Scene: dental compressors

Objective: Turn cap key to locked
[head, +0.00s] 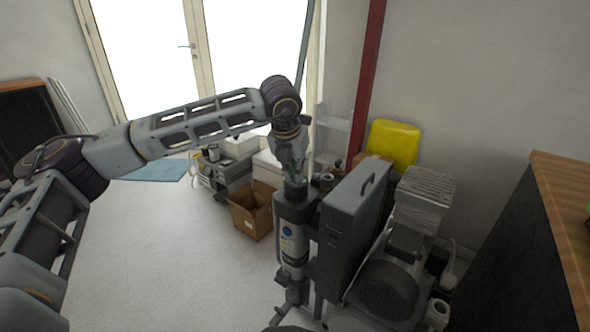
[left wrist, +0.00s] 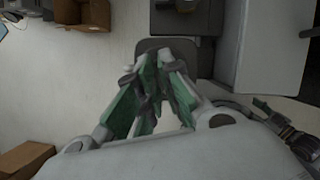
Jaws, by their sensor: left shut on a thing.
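A dark grey upright cylinder (head: 292,240) with a label stands beside the compressor. My left gripper (head: 294,178) points down onto its top. In the left wrist view, the green-padded fingers (left wrist: 160,68) are close together over a dark grey rounded top (left wrist: 165,45). The left gripper is shut on the cap key at the cylinder's top. The key is mostly hidden by the fingers, so I cannot tell its angle. My right gripper is not in view.
A dark grey case (head: 352,225) stands close to the right of the cylinder, with the compressor motor (head: 385,288) beyond it. An open cardboard box (head: 250,215) sits on the floor to the left. The floor (head: 165,250) at the left is clear.

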